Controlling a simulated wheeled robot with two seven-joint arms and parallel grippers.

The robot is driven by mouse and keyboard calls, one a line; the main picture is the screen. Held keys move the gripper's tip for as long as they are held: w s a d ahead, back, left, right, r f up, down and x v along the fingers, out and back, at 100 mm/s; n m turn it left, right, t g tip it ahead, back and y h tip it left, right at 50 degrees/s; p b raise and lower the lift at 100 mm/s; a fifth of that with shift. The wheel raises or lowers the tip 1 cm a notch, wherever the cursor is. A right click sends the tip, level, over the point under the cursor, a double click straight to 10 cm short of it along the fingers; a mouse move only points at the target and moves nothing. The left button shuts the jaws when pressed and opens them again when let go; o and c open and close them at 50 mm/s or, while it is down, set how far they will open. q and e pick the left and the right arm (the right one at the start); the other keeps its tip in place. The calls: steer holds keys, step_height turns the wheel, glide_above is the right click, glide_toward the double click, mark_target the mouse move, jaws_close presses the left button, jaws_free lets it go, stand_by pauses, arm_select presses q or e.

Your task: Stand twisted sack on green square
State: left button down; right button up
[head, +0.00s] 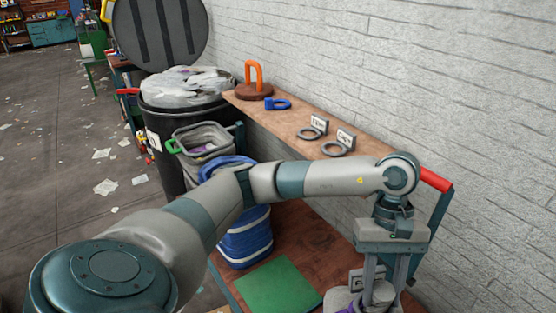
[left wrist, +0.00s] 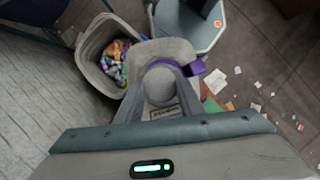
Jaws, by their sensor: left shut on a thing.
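The green square (head: 278,287) lies flat and bare on the brown wooden surface, low in the middle of the head view. My left gripper (head: 378,284) points down to the right of the square and is shut on a grey sack with purple on it (head: 343,301). The sack is cut off by the bottom edge there. In the left wrist view the sack's rounded grey top (left wrist: 160,84) sits between my fingers, with a purple band beside it. Whether its base touches the surface is hidden. My right gripper is not in view.
A blue striped bag (head: 245,240) stands behind the green square. A grey bin (head: 203,137) and a black bin with a full bag (head: 190,88) are further back. A wooden shelf (head: 300,120) with rings and small signs runs along the white brick wall.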

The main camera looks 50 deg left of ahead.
arm_select(q)
steer(key=a+m, duration=0.1)
steer(key=m, duration=0.1)
steer(key=a+m+y, duration=0.1)
steer(key=m, duration=0.1)
steer(key=shift+a+m+g+y, duration=0.3)
steer(key=shift+a+g, duration=0.05)
steer(key=shift+g, duration=0.05)
steer(key=shift+a+m+y, duration=0.8)
steer(key=shift+a+m, duration=0.85)
steer(key=shift+m, duration=0.45)
